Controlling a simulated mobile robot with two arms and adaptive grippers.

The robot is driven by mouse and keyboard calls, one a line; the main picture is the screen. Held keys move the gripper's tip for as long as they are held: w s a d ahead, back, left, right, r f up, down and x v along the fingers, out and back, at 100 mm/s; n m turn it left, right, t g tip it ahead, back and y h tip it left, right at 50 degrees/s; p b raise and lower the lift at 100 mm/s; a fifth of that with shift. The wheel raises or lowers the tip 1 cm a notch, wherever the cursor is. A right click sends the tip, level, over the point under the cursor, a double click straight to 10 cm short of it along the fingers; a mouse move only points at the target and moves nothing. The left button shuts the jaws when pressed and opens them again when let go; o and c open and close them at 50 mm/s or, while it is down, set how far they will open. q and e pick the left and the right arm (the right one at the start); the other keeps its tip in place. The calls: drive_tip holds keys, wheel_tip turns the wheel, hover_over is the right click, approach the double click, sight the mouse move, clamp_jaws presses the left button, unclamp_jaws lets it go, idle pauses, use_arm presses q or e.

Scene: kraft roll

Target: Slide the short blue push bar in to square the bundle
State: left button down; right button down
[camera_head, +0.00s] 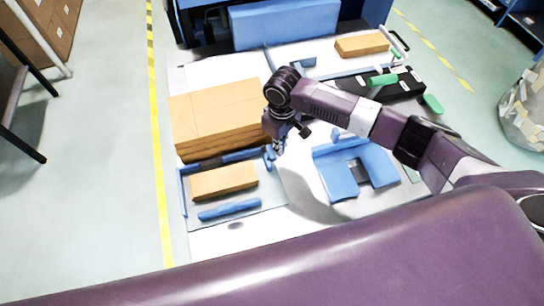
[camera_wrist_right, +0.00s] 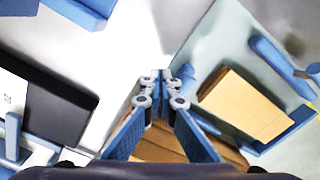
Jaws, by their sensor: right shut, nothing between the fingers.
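The kraft bundle (camera_head: 224,180) lies on a pale tray at the front left of the table, and it also shows in the right wrist view (camera_wrist_right: 250,106). A short blue bar (camera_head: 269,158) stands at the bundle's right end, with a small gap between them. It appears beside my fingertips in the wrist view (camera_wrist_right: 186,80). My right gripper (camera_head: 277,147) is shut and empty, pointing down close to this bar. I cannot tell whether they touch. A longer blue bar (camera_head: 229,209) lies in front of the bundle, apart from it. My left gripper is out of view.
A large kraft stack (camera_head: 215,112) sits directly behind the tray. A blue U-shaped fixture (camera_head: 340,182) stands to the right, with bare white table between it and the tray. A black tray (camera_head: 395,88) with green handles and another kraft bundle (camera_head: 361,45) are at the back right.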

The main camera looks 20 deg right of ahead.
drive_tip(key=shift+a+p, duration=0.35)
drive_tip(key=shift+a, duration=1.1)
drive_tip(key=shift+s+a, duration=0.15)
drive_tip(key=shift+a, duration=1.8)
drive_tip(key=shift+d+r+p, duration=0.15)
drive_tip(key=shift+d+p, duration=0.7)
drive_tip(key=shift+d, duration=0.1)
drive_tip(key=shift+d+p, duration=1.05)
drive_tip(key=shift+d, duration=1.4)
wheel_tip(320, 180, up, 7)
drive_tip(key=p, duration=0.3)
drive_tip(key=shift+p, duration=0.3)
